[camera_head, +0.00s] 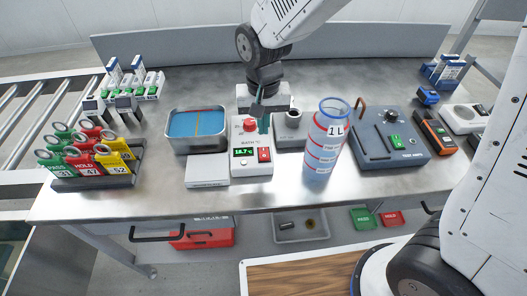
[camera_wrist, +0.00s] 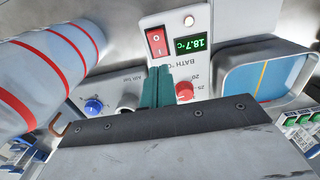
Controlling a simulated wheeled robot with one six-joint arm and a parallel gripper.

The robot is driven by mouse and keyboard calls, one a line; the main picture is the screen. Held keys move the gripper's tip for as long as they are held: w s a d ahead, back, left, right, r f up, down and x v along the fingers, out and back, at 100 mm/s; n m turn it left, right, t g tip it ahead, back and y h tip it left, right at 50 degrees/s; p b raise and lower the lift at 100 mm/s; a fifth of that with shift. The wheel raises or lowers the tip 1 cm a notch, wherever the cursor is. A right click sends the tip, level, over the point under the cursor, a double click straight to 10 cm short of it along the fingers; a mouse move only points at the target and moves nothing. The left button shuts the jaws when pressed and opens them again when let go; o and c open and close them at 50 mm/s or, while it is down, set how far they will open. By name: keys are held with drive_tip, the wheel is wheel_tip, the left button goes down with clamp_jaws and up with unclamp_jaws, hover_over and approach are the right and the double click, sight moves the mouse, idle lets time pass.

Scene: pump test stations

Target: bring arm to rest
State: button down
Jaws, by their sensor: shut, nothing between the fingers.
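My gripper (camera_head: 264,123) is above the metal bench, with its dark green fingertips pointing down over the bath control box (camera_head: 252,163). The fingers are together with nothing between them. In the wrist view the fingers (camera_wrist: 158,86) show side by side in front of the same box (camera_wrist: 185,22), which reads 18.7 and has a red switch and a red knob. I cannot tell whether the fingertips touch the box. My arm reaches in from the upper right in the head view.
A blue water bath (camera_head: 196,128) stands left of the box. A rack of coloured tags (camera_head: 90,182) is at the left. The front bench strip (camera_head: 200,207) is clear.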

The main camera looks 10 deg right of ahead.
drive_tip(key=shift+r, duration=0.45)
drive_tip(key=s+d+r, duration=0.7)
drive_tip(key=s+d, duration=0.2)
drive_tip(key=d, duration=0.1)
drive_tip(key=s+d+r+t, duration=0.1)
drive_tip(key=s+d+r, duration=0.7)
drive_tip(key=s+d, duration=0.2)
drive_tip(key=shift+s+d, duration=0.3)
drive_tip(key=shift+d, duration=0.05)
